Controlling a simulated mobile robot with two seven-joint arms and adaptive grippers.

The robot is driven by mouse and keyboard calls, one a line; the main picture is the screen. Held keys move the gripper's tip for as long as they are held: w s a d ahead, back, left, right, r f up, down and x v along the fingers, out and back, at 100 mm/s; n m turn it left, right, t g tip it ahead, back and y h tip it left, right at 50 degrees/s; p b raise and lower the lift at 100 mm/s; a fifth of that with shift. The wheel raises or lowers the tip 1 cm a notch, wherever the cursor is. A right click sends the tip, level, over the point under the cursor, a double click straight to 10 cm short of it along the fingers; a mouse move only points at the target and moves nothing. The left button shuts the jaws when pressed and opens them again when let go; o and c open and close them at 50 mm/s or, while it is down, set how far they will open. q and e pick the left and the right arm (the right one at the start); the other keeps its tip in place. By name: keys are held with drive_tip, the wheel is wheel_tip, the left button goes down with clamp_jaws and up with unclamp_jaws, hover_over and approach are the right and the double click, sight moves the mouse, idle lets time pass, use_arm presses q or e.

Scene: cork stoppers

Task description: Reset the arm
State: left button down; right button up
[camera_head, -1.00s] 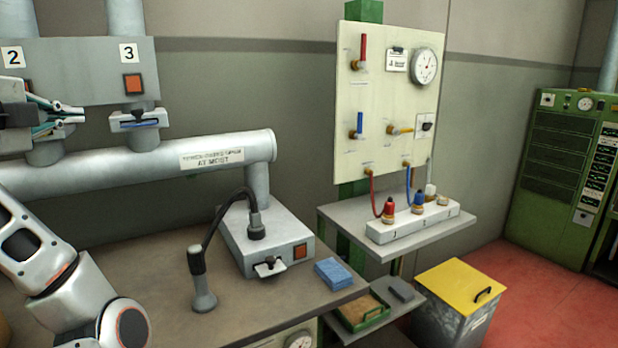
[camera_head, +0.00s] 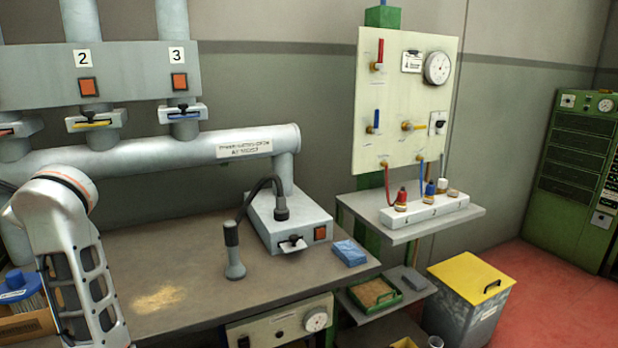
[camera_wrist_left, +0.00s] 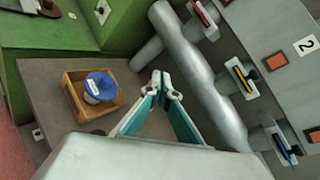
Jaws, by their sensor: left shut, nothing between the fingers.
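My left arm (camera_head: 75,255) stands folded upright at the left of the head view. Its gripper is hidden there. In the left wrist view my left gripper (camera_wrist_left: 164,86) is shut and empty, its teal-padded fingers meeting at the tips. It hangs above the bench, between a wooden box (camera_wrist_left: 72,95) holding a blue-lidded container (camera_wrist_left: 99,86) and the thick grey pipe (camera_wrist_left: 200,75). It appears apart from both. My right gripper does not show.
Small valves with yellow (camera_head: 96,119) and blue handles hang below the panel (camera_head: 130,75). A grey device (camera_head: 290,218) with a black hose, a blue block (camera_head: 349,253) and a sawdust patch (camera_head: 158,299) are on the bench (camera_head: 190,265). A small-bottle rack (camera_head: 425,213) stands right.

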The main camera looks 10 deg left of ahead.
use_arm(q)
drive_tip(key=s+m+g+y, duration=0.3)
drive_tip(key=s+y, duration=0.1)
drive_tip(key=y, duration=0.1)
drive_tip(key=w+d+m+t+y, duration=0.1)
drive_tip(key=d+m+t+y, duration=0.6)
drive_tip(key=m, duration=0.6)
drive_tip(key=w+d+f+m+t+h+p, duration=0.1)
drive_tip(key=w+d+f+m+t+h, duration=0.35)
drive_tip(key=d+f+m+h, duration=0.85)
drive_tip(key=w+d+f+m+t+h, duration=0.1)
drive_tip(key=d+f+m+t+h, duration=0.7)
drive_tip(key=m, duration=0.9)
drive_tip(key=s+d+f+m+g+h, duration=0.3)
drive_tip(key=s+d+f+m+h, duration=0.15)
drive_tip(key=f, duration=0.45)
drive_tip(key=s+d+f+m+g+h, duration=0.3)
drive_tip(key=d+f+m+g, duration=0.15)
drive_tip(key=f, duration=0.45)
drive_tip(key=s+d+f+m+g, duration=0.2)
drive_tip(key=s+f+m+g, duration=0.2)
drive_tip(key=s+f, duration=1)
wheel_tip(320, 180, down, 2)
drive_tip(key=shift+d+f+m+g+p, duration=0.15)
drive_tip(key=shift+d+m+g+p, duration=0.2)
drive_tip(key=shift+g, duration=0.35)
